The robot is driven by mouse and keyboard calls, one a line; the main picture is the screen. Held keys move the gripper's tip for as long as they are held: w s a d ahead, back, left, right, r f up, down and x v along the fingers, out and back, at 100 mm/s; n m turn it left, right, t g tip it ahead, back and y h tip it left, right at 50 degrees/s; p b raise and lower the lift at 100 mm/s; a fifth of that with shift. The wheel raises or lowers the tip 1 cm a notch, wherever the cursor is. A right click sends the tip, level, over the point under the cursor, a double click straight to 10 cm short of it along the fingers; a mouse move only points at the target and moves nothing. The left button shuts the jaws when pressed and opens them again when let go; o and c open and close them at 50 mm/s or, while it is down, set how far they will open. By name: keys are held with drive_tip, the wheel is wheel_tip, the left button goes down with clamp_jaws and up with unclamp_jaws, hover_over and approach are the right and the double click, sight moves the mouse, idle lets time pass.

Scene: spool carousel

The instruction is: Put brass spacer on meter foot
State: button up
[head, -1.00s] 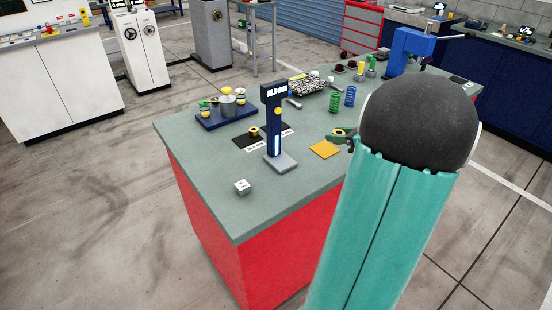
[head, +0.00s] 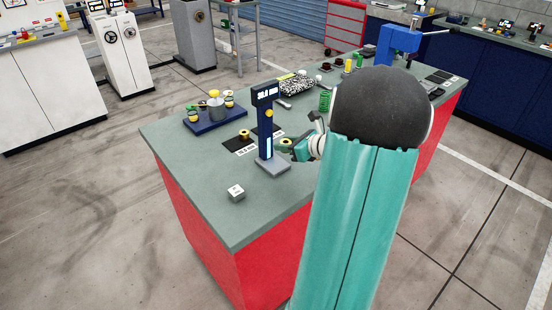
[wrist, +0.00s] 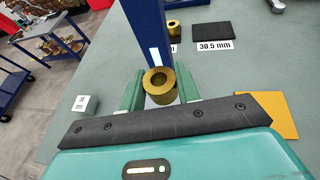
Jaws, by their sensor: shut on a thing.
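The brass spacer (wrist: 160,87), a short thick ring with a hole, is between the green fingers of my gripper (wrist: 158,92), which is shut on it. In the head view the spacer (head: 285,144) is just right of the meter's column, above table level. The meter (head: 265,120) is a dark blue upright with a display on top. Its grey foot (head: 272,166) lies flat on the table and is bare where it shows. Whether the spacer overhangs the foot, I cannot tell.
A white cube (head: 236,193) stands near the front edge. A blue tray (head: 214,118) is behind left. An orange square (wrist: 266,114) lies to the right in the wrist view.

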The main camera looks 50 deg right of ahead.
drive_tip(key=w+f, duration=0.1)
drive_tip(key=w+a+f, duration=0.1)
drive_tip(key=shift+f, duration=0.35)
drive_tip(key=shift+w+a+f, duration=0.15)
drive_tip(key=shift+w+f, duration=0.05)
drive_tip(key=shift+f, duration=0.75)
drive_tip(key=shift+w+a+f, duration=0.1)
drive_tip(key=shift+w+f, duration=0.1)
drive_tip(key=shift+f, duration=0.75)
drive_tip(key=shift+f, duration=0.15)
drive_tip(key=o, duration=1.1)
drive_tip(key=shift+c, duration=0.2)
drive_tip(key=shift+r, duration=0.2)
drive_tip(key=v, duration=1.2)
drive_tip(key=shift+f, duration=0.1)
